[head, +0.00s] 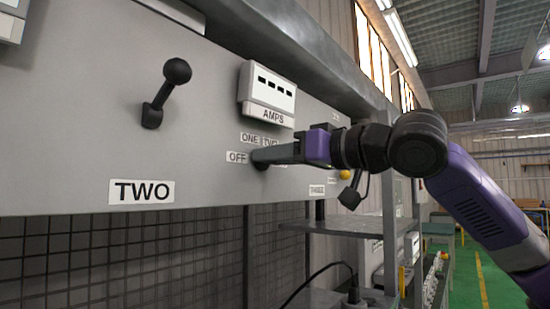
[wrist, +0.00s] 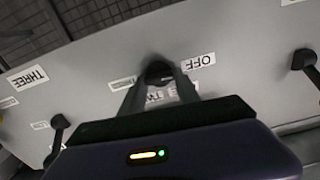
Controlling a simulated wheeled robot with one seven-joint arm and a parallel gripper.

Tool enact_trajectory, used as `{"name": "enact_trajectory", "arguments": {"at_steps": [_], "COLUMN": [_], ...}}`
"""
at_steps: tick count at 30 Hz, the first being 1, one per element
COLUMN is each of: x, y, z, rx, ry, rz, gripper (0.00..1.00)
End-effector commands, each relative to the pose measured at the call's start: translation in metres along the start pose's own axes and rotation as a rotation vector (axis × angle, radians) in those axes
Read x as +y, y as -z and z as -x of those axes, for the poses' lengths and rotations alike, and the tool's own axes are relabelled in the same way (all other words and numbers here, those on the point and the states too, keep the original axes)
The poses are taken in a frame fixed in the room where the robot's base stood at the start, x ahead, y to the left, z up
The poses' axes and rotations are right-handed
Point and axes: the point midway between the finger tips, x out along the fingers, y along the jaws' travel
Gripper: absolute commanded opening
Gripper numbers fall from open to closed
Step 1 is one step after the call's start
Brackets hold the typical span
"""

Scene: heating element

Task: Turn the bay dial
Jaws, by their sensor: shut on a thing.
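The bay dial (head: 259,158) is a dark knob on the grey panel, below the AMPS meter (head: 267,93). Labels OFF (head: 237,157), ONE and TWO sit around it. My gripper (head: 268,156) reaches in from the right and is shut on the dial. In the wrist view the dial (wrist: 158,70) sits between the fingertips of my gripper (wrist: 160,80), with the OFF label (wrist: 199,61) beside it. The fingers hide part of the dial, so its pointer direction cannot be told.
A black lever (head: 168,90) stands out from the panel above the TWO label (head: 141,192). Another lever (head: 352,192) is right of the dial, near the THREE label (head: 317,190). Wire mesh (head: 120,250) lies below the panel and a shelf (head: 340,226) lies below right.

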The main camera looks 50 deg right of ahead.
Motion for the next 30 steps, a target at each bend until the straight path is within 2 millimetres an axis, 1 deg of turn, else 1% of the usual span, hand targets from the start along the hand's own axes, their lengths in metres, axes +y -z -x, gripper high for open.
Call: {"name": "enact_trajectory", "arguments": {"at_steps": [8,21,30], "x": [-0.0006,0.0020,0.0036], "y": [-0.0025,-0.0021,-0.0032], "z": [-0.0013,-0.0012,-0.0011], "rx": [-0.002,-0.005,-0.006], "ry": [0.007,0.003,-0.001], "rz": [-0.203,-0.615,-0.836], "gripper": [0.00,0.00,0.00]}}
